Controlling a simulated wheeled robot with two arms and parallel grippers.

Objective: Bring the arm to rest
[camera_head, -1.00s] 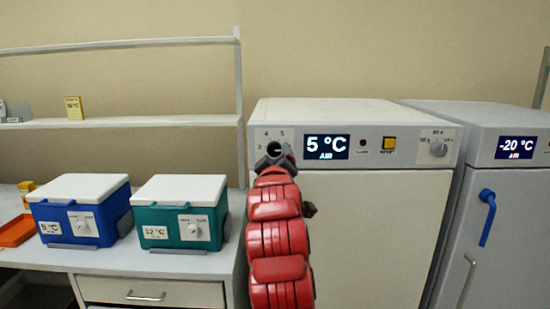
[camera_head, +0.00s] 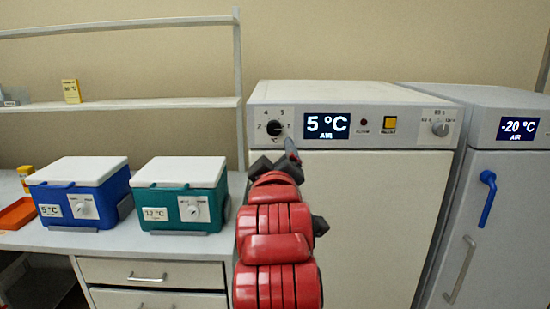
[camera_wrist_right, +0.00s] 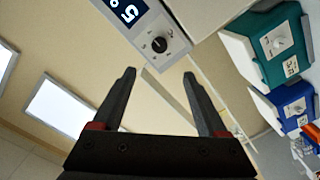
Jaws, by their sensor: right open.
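My right arm, red and segmented, rises from the bottom of the head view. Its dark right gripper (camera_head: 282,160) is in front of the white 5 °C cabinet (camera_head: 370,220), just below the black temperature dial (camera_head: 275,128). In the right wrist view the two fingers of the right gripper (camera_wrist_right: 160,92) stand wide apart with nothing between them. The dial (camera_wrist_right: 159,45) shows there beyond the fingertips, apart from them. The display (camera_head: 327,126) reads 5 °C AIR. My left gripper is not in view.
A blue cooler box (camera_head: 75,198) and a teal cooler box (camera_head: 180,200) stand on the bench (camera_head: 110,241) at left. An orange tray (camera_head: 17,213) lies at the far left. A -20 °C cabinet (camera_head: 500,220) with a blue handle (camera_head: 487,198) stands at right. A shelf (camera_head: 120,104) is above the bench.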

